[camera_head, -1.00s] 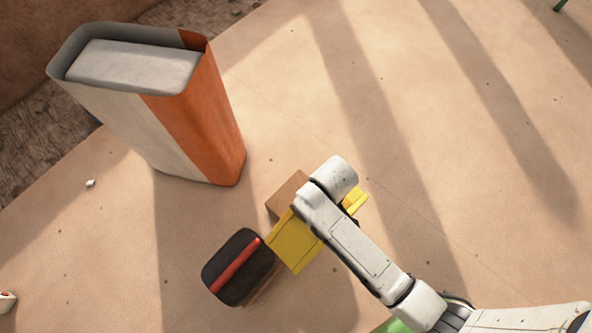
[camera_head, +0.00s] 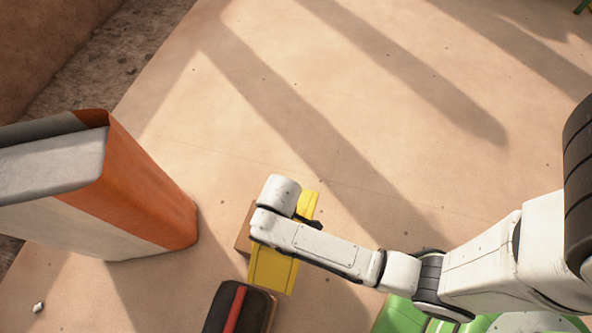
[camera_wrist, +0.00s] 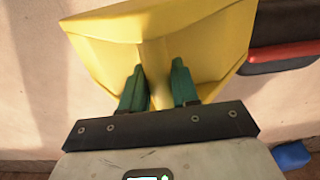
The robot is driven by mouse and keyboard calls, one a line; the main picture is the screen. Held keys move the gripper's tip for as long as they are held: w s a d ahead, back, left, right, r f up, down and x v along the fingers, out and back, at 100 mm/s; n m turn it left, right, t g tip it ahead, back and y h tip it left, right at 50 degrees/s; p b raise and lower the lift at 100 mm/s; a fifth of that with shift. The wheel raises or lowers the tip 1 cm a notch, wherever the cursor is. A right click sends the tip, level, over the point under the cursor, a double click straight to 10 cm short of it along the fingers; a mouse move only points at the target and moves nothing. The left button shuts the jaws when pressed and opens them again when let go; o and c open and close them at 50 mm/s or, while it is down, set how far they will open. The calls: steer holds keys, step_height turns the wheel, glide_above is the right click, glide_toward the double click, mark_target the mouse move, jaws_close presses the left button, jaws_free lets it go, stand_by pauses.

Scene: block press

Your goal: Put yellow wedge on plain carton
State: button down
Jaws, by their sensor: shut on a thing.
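My gripper (camera_wrist: 159,88), with green fingers, is shut on a rib in the middle of the yellow wedge (camera_wrist: 100,60). In the head view, the wedge (camera_head: 270,270) shows on both sides of my white arm, which hides its middle and the gripper. The plain brown carton (camera_head: 243,228) shows only as a sliver left of my arm, partly hidden behind arm and wedge. I cannot tell whether the wedge touches the carton or hangs above it.
A dark block with a red stripe (camera_head: 238,308) stands close below the wedge, also at right in the wrist view (camera_wrist: 285,60). Sandy ground above and right of the wedge is clear. A blue object (camera_wrist: 291,155) shows at lower right.

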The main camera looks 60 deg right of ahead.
steer(key=w, duration=0.1)
steer(key=w+f, duration=0.1)
steer(key=w+b, duration=0.1)
steer(key=shift+w+a+f, duration=0.1)
steer(key=shift+w+f, duration=0.2)
steer(key=shift+w, duration=0.1)
steer(key=w+f+b, duration=0.4)
steer(key=f, duration=0.4)
steer(key=shift+w+f+b, duration=0.3)
steer(key=shift+a, duration=0.1)
steer(key=c, duration=1.3)
jaws_free()
steer(key=shift+s+f, duration=0.1)
steer(key=shift+f, duration=0.1)
steer(key=o, duration=0.5)
steer(key=shift+c, duration=0.2)
